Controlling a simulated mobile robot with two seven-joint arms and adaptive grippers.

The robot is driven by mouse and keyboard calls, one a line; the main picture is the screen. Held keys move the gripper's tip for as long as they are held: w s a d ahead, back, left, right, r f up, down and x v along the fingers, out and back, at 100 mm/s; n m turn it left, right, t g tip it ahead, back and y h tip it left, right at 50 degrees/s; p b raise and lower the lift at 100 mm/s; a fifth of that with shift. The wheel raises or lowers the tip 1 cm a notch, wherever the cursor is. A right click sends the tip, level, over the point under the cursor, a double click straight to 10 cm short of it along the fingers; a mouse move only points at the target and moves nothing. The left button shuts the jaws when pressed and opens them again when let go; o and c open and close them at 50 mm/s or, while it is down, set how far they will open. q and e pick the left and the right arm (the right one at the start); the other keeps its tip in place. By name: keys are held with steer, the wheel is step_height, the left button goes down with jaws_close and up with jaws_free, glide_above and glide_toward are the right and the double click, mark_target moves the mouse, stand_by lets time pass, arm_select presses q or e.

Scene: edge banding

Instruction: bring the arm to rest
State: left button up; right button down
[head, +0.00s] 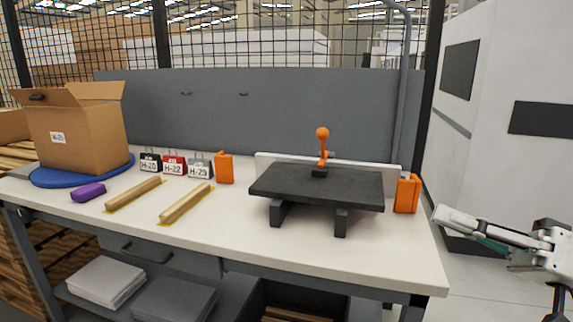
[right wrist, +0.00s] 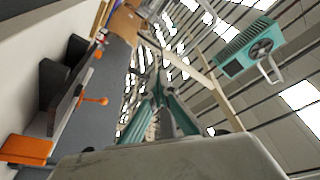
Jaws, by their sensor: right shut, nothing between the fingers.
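My right gripper (head: 447,215) is at the right of the head view, off the right end of the workbench and apart from everything on it. Its arm comes in from the right edge. In the right wrist view its teal fingers (right wrist: 155,92) come together, shut and empty. My left gripper and arm are not in view.
The workbench (head: 300,245) holds a black plate (head: 318,188) with an orange-knobbed clamp, orange blocks (head: 407,194), wooden strips (head: 186,204), a purple block (head: 88,192) and a cardboard box (head: 78,135). A white cabinet (head: 500,130) stands behind my right gripper.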

step_height(320, 180, down, 27)
steer(key=w+d+m+t+h+p, duration=0.15)
steer(key=m+t+h+p, duration=0.35)
steer(key=h, duration=0.5)
arm_select(q)
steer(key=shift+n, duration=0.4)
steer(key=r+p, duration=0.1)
steer(key=p, duration=0.1)
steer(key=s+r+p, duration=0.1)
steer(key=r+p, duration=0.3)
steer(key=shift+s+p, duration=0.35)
arm_select(e)
steer(key=s+a+f+n+g+h, duration=0.1)
steer(key=s+a+f+n+h, duration=0.1)
steer(key=s+f, duration=0.7)
steer(key=s+a+f+n+g+h, duration=0.2)
steer(key=s+a+f+n+h, duration=0.1)
steer(key=s+f, duration=0.6)
steer(key=s, duration=0.3)
steer(key=shift+s+a+f+g+h, duration=0.2)
steer(key=shift+s+a+g+h, duration=0.05)
steer(key=shift+s+g+h, duration=0.1)
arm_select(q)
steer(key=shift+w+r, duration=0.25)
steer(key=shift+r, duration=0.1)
